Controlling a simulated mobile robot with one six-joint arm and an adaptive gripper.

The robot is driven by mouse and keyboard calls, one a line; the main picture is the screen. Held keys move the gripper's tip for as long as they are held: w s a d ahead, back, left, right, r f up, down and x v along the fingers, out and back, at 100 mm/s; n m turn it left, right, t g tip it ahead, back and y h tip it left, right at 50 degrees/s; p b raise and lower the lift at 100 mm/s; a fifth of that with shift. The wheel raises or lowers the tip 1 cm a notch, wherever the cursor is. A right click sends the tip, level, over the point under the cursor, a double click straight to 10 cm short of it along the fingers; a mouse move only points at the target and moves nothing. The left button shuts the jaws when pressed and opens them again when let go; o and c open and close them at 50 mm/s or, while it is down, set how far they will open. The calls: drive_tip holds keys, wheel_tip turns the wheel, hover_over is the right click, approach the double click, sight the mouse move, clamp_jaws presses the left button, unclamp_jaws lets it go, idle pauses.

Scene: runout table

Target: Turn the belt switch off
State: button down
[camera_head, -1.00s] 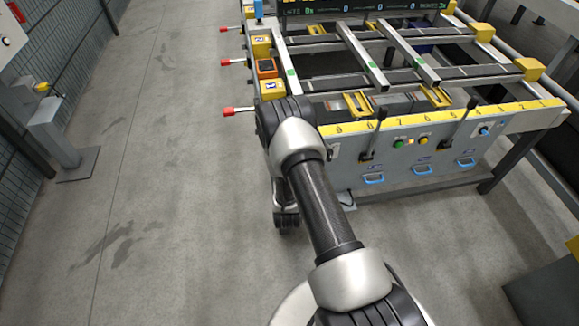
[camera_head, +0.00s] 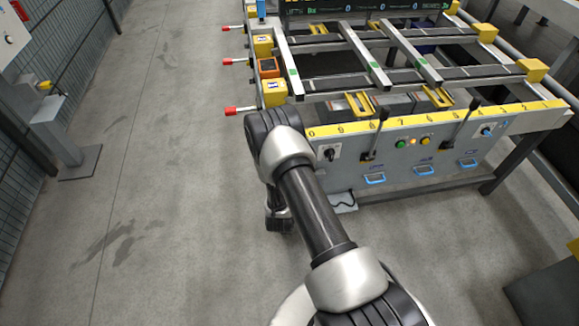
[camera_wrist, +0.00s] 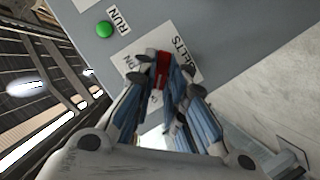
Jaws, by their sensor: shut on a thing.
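In the wrist view, the belt switch (camera_wrist: 162,66) shows as a small red part between my fingertips, on a white plate lettered "BELTS" and "ON". My gripper (camera_wrist: 163,78) is shut on it, with the fingers on either side. The fingers hide much of the plate, so the switch's setting is unclear. In the head view, my arm's dark wrist end is beside the table's near left corner and hides my gripper.
A green button (camera_wrist: 104,30) marked "RUN" is close to the switch plate. The runout table (camera_head: 540,112) has levers and buttons on its front panel. Red-tipped handles (camera_head: 231,111) stick out on its left. Open floor lies left, with a grey post (camera_head: 55,135) farther off.

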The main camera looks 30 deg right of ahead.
drive_tip(key=c, duration=1.6)
unclamp_jaws()
drive_tip(key=v, duration=1.2)
drive_tip(key=shift+r, duration=0.1)
